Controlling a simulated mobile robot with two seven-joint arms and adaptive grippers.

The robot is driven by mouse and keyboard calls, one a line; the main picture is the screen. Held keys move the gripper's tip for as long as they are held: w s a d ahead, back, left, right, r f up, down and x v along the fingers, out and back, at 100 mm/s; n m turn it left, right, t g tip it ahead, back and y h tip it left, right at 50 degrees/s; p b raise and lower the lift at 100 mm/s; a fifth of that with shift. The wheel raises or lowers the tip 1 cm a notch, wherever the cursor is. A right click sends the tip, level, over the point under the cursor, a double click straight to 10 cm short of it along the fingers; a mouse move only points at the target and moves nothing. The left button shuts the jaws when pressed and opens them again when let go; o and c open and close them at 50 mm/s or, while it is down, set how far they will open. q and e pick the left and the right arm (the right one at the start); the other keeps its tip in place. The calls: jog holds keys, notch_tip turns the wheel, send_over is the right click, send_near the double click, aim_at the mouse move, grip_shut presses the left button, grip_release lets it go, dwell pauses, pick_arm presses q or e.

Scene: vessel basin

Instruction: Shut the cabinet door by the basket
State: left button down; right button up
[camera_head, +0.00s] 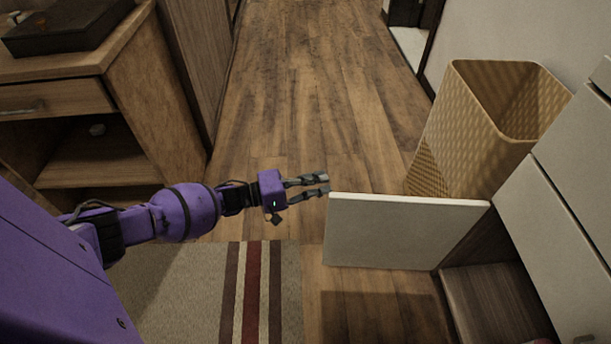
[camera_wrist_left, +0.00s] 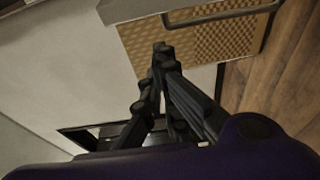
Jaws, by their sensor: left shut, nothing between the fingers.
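The white cabinet door (camera_head: 405,232) stands open in the head view, sticking out to the left from the low cabinet at right. The tan woven basket (camera_head: 475,135) stands on the floor just behind the door; its patterned side also shows in the left wrist view (camera_wrist_left: 200,45). My left gripper (camera_head: 326,183) is shut and empty, its fingertips by the door's free upper left corner; whether they touch it I cannot tell. Its dark fingers also show in the left wrist view (camera_wrist_left: 163,50). My right gripper is out of view.
The open cabinet compartment (camera_head: 495,300) lies right of the door, below white drawer fronts (camera_head: 560,210). A wooden cabinet (camera_head: 55,100) with a dark box (camera_head: 65,25) on top stands at left. A striped rug (camera_head: 190,290) lies below my arm. The wooden floor ahead is clear.

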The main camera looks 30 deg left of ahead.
pick_arm(q)
jog(key=shift+s+d+r, duration=0.1)
jog(key=shift+s+d, duration=0.15)
jog(key=shift+s, duration=0.35)
jog(key=shift+s+d+r, duration=0.1)
jog(key=shift+s+d, duration=0.1)
jog(key=shift+s, duration=0.35)
